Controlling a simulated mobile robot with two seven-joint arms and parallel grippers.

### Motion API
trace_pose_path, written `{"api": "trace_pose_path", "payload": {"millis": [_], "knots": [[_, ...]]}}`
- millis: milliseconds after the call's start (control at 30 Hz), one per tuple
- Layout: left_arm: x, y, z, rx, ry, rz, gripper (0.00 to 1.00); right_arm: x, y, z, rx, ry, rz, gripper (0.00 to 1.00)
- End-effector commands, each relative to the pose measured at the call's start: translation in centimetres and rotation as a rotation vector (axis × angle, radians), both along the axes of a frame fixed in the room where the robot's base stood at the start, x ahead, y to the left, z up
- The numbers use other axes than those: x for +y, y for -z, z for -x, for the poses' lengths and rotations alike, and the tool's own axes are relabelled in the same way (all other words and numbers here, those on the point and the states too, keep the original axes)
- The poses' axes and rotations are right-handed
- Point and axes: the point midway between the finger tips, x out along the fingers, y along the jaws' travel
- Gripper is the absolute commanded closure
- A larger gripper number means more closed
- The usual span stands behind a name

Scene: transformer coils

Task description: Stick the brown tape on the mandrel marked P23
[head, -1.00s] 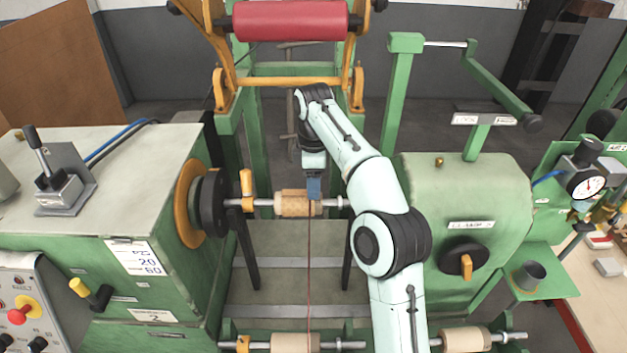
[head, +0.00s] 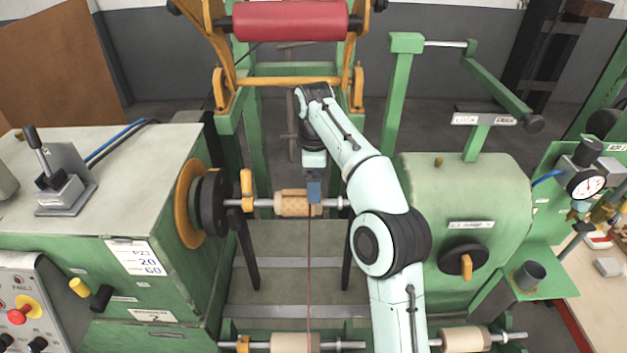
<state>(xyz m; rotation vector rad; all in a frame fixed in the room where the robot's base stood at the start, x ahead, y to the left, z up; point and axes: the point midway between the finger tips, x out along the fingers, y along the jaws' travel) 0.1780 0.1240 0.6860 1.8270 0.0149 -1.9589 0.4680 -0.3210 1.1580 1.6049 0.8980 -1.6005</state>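A tan mandrel (head: 291,203) sits on a metal shaft between the green headstock on the left and the tailstock on the right. A white card on the headstock (head: 137,257) has handwriting that looks like P23, 20, 60. My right gripper (head: 314,190), with blue fingers, points down at the right part of the mandrel and covers some of it. I cannot tell whether its fingers are open or shut, or whether they hold tape. A thin reddish-brown strand (head: 309,270) runs from the mandrel down the picture. I cannot make out a separate piece of brown tape. My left gripper is out of view.
Two more tan mandrels on shafts lie at the bottom, one in the middle (head: 296,343) and one to the right (head: 466,339). A red roller (head: 290,20) hangs at the back on a yellow frame. A yellow-handled lever (head: 247,188) stands left of the mandrel.

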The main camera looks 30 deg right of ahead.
Motion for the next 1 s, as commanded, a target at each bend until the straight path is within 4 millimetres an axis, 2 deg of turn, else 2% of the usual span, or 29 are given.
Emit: {"api": "trace_pose_path", "payload": {"millis": [1000], "knots": [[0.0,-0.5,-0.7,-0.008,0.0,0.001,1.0,0.0,-4.2,-0.1,-0.001,-0.001,0.001,0.16]]}}
